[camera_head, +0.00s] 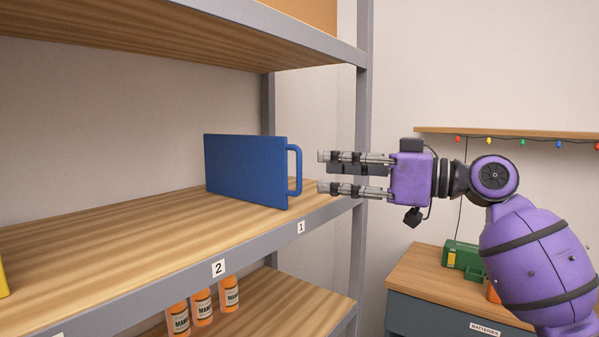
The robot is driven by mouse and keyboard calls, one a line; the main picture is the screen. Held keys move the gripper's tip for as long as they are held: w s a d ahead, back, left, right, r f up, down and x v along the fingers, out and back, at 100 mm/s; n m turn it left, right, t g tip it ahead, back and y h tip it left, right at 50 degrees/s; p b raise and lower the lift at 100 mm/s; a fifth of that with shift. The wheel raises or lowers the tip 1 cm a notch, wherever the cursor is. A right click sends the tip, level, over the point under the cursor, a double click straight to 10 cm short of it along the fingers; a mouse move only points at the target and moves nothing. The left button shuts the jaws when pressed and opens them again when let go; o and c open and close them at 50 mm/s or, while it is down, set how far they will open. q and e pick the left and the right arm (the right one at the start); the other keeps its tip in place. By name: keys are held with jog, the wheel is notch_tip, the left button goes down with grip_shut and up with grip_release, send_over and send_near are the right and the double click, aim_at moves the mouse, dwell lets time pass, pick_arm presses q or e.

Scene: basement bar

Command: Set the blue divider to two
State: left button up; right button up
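The blue divider (246,170) is an upright panel on the wooden shelf (120,232) in the head view. Its handle (297,170) is on its right edge, facing my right gripper. The divider stands above and behind the label 1 (300,227). The label 2 (218,267) is further left on the shelf's front edge. My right gripper (322,172) is open, its fingers pointing left, just right of the handle. A gap shows between the fingertips and the handle. My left gripper is not in view.
A grey upright post (361,130) stands behind my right gripper. A yellow object (3,277) shows at the far left. Several orange bottles (202,307) stand on the lower shelf. A cabinet (440,300) with a green case (462,256) is at the right. The shelf around label 2 is clear.

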aim_at(301, 168)
jog(key=p+x, duration=0.1)
jog(key=x, duration=0.6)
jog(key=shift+w+a+r, duration=0.1)
jog(key=shift+a, duration=0.1)
grip_shut()
jog(key=shift+a, duration=0.15)
